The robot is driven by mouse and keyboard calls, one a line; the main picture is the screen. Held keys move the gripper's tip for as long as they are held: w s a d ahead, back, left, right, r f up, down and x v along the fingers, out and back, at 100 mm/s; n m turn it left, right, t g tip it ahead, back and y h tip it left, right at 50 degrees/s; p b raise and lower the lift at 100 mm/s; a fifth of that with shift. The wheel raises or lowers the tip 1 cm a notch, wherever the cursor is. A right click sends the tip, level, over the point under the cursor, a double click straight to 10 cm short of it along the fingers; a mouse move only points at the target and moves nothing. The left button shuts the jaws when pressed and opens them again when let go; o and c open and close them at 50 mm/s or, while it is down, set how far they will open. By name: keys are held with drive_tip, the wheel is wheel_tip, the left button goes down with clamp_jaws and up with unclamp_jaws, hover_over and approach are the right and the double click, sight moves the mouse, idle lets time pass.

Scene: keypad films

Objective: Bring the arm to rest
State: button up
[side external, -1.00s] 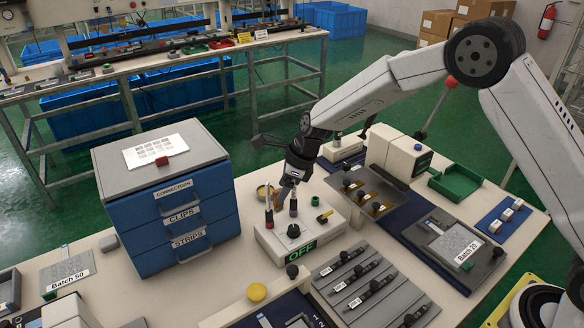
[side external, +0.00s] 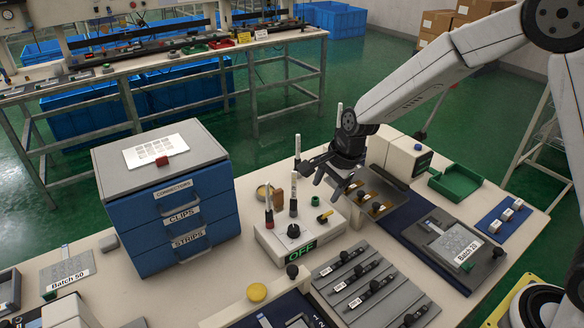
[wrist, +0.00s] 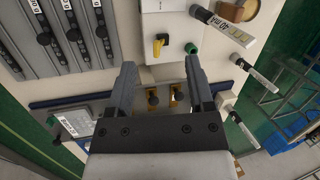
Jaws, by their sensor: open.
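My gripper (side external: 325,180) is in the air above the bench, to the right of the white box marked OFF (side external: 272,243). Its two dark fingers stand apart with nothing between them. In the wrist view the open fingers (wrist: 160,66) point over the bench, with brass-coloured parts (wrist: 165,98) visible behind them. A labelled pen-like stick (side external: 293,190) stands upright at the OFF box, just left of the gripper and apart from it. It also shows in the wrist view (wrist: 215,22).
A blue drawer cabinet (side external: 172,205) stands at the left. A grey rack (side external: 368,290) with several dark tools lies in front. Other upright sticks (side external: 298,147) stand behind the OFF box.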

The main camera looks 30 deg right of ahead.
drive_tip(key=s+d+n+h, duration=0.1)
drive_tip(key=s+d+n, duration=0.2)
drive_tip(key=s+n, duration=0.5)
drive_tip(key=s+d+r+n+h, duration=0.1)
drive_tip(key=s+d+n, duration=0.3)
drive_tip(key=s+n, duration=0.4)
drive_tip(key=shift+s, duration=1)
drive_tip(key=shift+r, duration=0.1)
